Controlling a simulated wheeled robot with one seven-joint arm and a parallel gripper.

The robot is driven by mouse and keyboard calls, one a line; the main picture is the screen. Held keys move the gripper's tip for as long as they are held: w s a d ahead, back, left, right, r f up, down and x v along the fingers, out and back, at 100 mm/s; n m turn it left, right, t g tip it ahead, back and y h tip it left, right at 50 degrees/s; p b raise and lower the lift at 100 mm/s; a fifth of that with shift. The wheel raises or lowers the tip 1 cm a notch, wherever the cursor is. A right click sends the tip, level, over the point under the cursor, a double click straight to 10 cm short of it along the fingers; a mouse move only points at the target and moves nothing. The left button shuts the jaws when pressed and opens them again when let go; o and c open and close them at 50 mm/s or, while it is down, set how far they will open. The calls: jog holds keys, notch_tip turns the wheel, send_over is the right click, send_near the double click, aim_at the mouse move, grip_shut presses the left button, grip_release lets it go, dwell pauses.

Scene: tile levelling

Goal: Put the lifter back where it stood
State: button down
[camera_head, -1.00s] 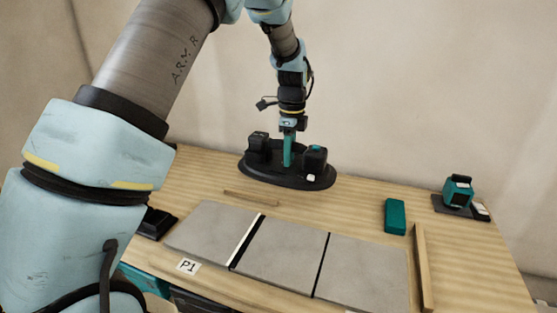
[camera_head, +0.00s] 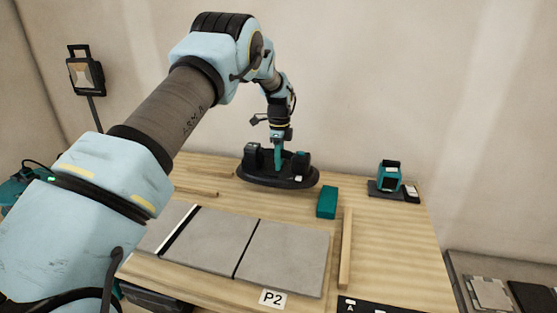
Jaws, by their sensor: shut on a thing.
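My gripper (camera_head: 279,150) is at the back of the workbench, pointing down over a black oval base. It is shut on a teal upright piece, which I take to be the lifter (camera_head: 278,160). The lifter stands between two dark blocks on the black oval base (camera_head: 268,184). Whether its lower end rests on the base is too small to tell. The gripper's fingertips are small and partly merge with the lifter.
Grey tiles (camera_head: 205,240) lie in a row in front, with a white strip (camera_head: 180,230) at one joint. A teal block (camera_head: 327,202) and a wooden batten (camera_head: 346,250) are to the right. A teal device (camera_head: 389,177) stands at the back right. A work lamp (camera_head: 85,70) stands at left.

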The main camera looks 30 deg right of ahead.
jog(key=shift+f+b, duration=1.1)
jog(key=shift+f, duration=1.2)
jog(key=shift+f+b, duration=0.5)
jog(key=shift+f, duration=0.3)
dwell(0.3)
jog(key=c, duration=0.8)
grip_release()
jog(key=shift+c, duration=0.2)
jog(key=shift+o, duration=1.4)
jog(key=shift+f, duration=0.1)
